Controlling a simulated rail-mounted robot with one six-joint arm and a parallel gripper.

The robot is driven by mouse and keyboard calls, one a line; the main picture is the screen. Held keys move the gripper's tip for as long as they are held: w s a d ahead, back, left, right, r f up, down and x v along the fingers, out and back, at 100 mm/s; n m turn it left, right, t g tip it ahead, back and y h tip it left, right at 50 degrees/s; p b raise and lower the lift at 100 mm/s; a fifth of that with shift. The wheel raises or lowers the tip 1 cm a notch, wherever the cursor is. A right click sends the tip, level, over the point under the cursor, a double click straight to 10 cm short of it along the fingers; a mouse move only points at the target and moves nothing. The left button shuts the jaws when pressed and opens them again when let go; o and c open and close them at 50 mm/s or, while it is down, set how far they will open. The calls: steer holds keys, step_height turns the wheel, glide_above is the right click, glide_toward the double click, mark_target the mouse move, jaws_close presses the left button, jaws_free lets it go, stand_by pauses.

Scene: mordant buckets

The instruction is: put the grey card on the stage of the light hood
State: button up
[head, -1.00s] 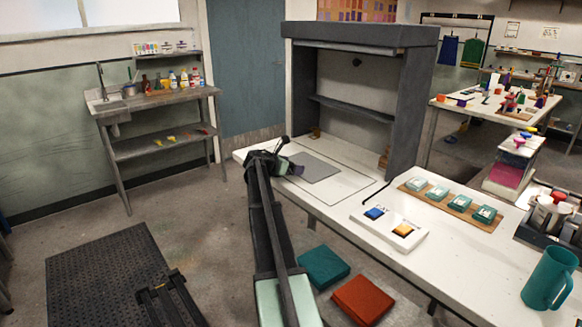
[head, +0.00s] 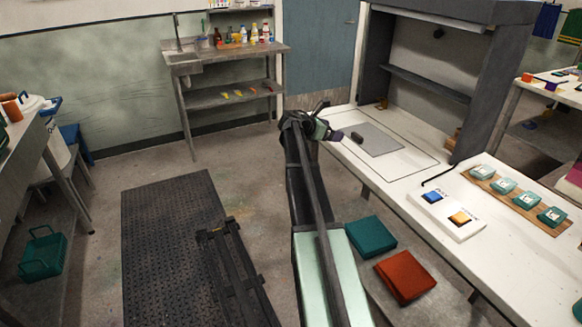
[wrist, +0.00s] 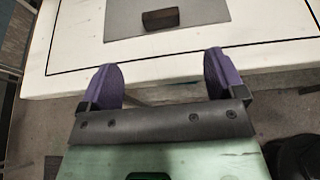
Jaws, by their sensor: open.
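The grey card (head: 379,143) is a flat grey sheet lying on the white stage (head: 416,167) of the light hood (head: 424,84), inside a thin black outline. A small dark block (head: 357,137) sits on top of the card near its left end; I cannot tell if it is fixed to it. My gripper (head: 334,134) is open and empty, its purple fingers just left of the stage. In the wrist view the fingers (wrist: 162,80) are spread apart over the stage's near edge, with the card (wrist: 205,12) and the dark block (wrist: 160,19) beyond them, clear of the fingers.
A white panel with blue and yellow buttons (head: 447,215) and a board of several teal boxes (head: 508,187) stand right of the stage. Teal (head: 357,246) and red (head: 405,276) pads lie lower in front. Floor to the left is mostly clear, with a black mat (head: 165,235).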

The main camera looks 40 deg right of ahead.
steer(key=s+a+f+m+t+y, duration=0.1)
steer(key=s+a+f+m+y, duration=0.15)
steer(key=a, duration=1.05)
steer(key=s+a+f+m+t+y, duration=0.2)
steer(key=a+f+m+y, duration=0.15)
steer(key=a, duration=0.95)
steer(key=s+a+f+m+y, duration=0.1)
steer(key=s+a+m+y, duration=0.1)
steer(key=a, duration=0.7)
steer(key=s+a+f+m+y, duration=0.2)
steer(key=s+a+m, duration=0.2)
steer(key=s+a, duration=0.3)
steer(key=s+a+f+m+y, duration=0.1)
steer(key=s+a+m+y, duration=0.2)
steer(key=a, duration=1)
steer(key=shift+s+f, duration=0.3)
steer(key=shift+s, duration=0.55)
